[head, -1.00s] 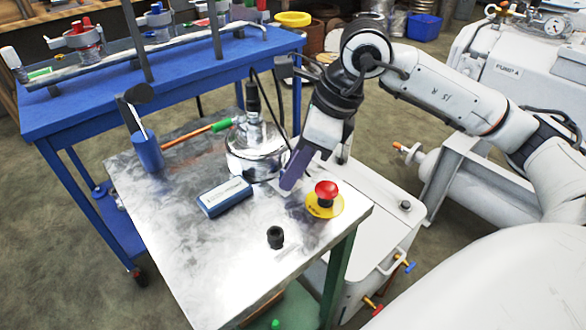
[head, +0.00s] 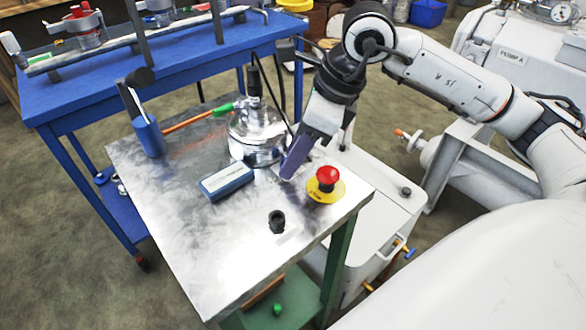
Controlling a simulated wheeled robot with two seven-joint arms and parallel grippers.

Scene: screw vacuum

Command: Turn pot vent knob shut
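The steel pot (head: 262,136) stands near the back edge of the metal-topped table. A black upright part (head: 254,82) rises from its top, and a green-handled fitting (head: 223,109) points left from it, joined to an orange rod. I cannot tell which part is the vent knob. My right gripper (head: 292,170) reaches down from the upper right, just right of and in front of the pot. Its dark purple fingers overlap in this view, so I cannot tell whether they are open. Its wrist hides the area right of the pot. My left gripper is not in view.
A red emergency button (head: 326,177) on a yellow base sits at the right table edge. A blue box (head: 226,181), a black cap (head: 277,222) and a blue holder (head: 149,136) stand on the table (head: 190,240). A blue cart (head: 100,108) stands behind. The front left tabletop is clear.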

